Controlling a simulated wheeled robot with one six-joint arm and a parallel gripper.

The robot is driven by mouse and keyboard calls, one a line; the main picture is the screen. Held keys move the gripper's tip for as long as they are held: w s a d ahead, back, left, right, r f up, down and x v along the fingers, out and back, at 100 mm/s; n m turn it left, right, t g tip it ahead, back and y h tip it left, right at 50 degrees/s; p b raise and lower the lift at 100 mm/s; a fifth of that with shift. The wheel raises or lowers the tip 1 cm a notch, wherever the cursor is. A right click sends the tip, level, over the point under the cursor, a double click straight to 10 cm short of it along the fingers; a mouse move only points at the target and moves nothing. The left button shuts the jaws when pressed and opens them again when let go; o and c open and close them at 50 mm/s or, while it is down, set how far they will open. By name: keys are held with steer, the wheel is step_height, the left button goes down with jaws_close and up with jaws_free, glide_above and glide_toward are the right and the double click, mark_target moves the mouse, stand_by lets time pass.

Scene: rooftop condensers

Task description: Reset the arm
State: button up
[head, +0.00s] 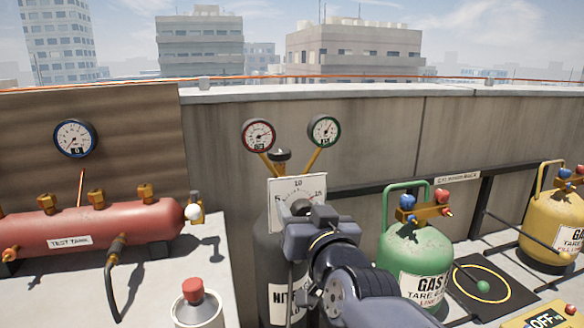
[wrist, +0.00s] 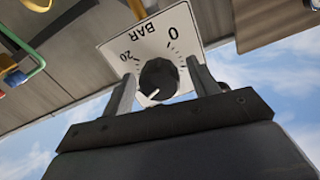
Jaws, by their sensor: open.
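My gripper (head: 305,218) is in front of the white dial plate (head: 286,187) on the dark nitrogen cylinder (head: 268,262). In the wrist view my gripper (wrist: 160,72) is open, with one finger on each side of the round black knob (wrist: 158,80). Gaps show between the fingers and the knob, and nothing is held. The knob has a white pointer mark, and the plate (wrist: 135,42) reads BAR with 0 and 20. In the head view my gripper and arm hide most of the knob and part of the cylinder.
Two gauges (head: 258,135) (head: 324,131) rise above the cylinder. A red test tank (head: 90,226) with a hose is left, near a spray can (head: 198,306). A green gas cylinder (head: 413,250) stands close right of my arm; a yellow one (head: 555,225) is farther right.

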steer(key=n+p, duration=0.3)
steer(key=n, duration=0.3)
steer(key=shift+r, duration=0.2)
steer(key=n+p, duration=0.2)
steer(key=n, duration=0.1)
steer(key=shift+a+f+n, duration=0.1)
steer(key=shift+f+n, duration=0.05)
steer(key=shift+n, duration=0.15)
steer(key=shift+f, duration=0.1)
